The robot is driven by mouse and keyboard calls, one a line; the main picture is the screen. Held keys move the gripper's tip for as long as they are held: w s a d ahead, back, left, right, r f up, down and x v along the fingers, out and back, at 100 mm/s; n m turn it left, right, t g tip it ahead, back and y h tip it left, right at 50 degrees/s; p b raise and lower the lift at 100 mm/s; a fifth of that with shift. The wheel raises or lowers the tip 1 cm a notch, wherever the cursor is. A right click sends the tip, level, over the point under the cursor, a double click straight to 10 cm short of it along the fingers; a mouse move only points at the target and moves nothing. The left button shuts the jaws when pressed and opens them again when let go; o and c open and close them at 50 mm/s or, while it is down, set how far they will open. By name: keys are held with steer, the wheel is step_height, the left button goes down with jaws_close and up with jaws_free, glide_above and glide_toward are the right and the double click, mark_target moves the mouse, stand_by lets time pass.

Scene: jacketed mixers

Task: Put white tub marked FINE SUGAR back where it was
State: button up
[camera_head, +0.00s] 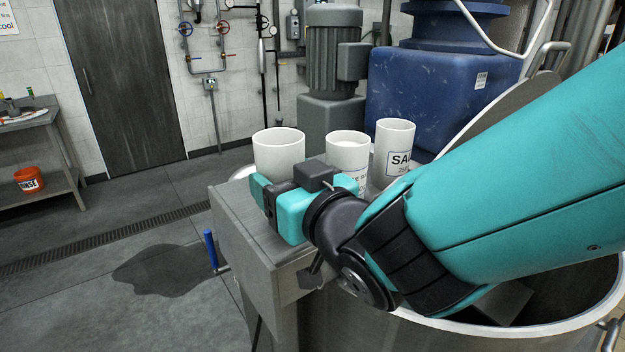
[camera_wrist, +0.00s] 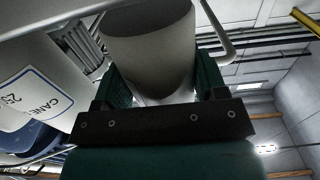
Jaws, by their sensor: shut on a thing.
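A wide white tub (camera_head: 278,146) is at the left end of a row of three on a grey metal stand. No marking shows on it, so I cannot read FINE SUGAR. My gripper (camera_head: 298,182) is shut on this tub, with a teal finger on each side. The wrist view shows the tub (camera_wrist: 150,45) between the fingers, and its base is near the gripper's palm. In the head view my gripper hides its lower part, so I cannot tell whether it touches the stand.
A middle white tub (camera_head: 347,146) stands close to the right; its label reads CANE in the wrist view (camera_wrist: 30,85). A tub marked SAL (camera_head: 394,140) is beyond it. The stand's bare top (camera_head: 232,203) shows at the left. A steel vessel rim (camera_head: 540,328) is at lower right.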

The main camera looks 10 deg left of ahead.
steer(key=shift+f, duration=1.05)
steer(key=shift+f, duration=0.15)
steer(key=o, duration=1.3)
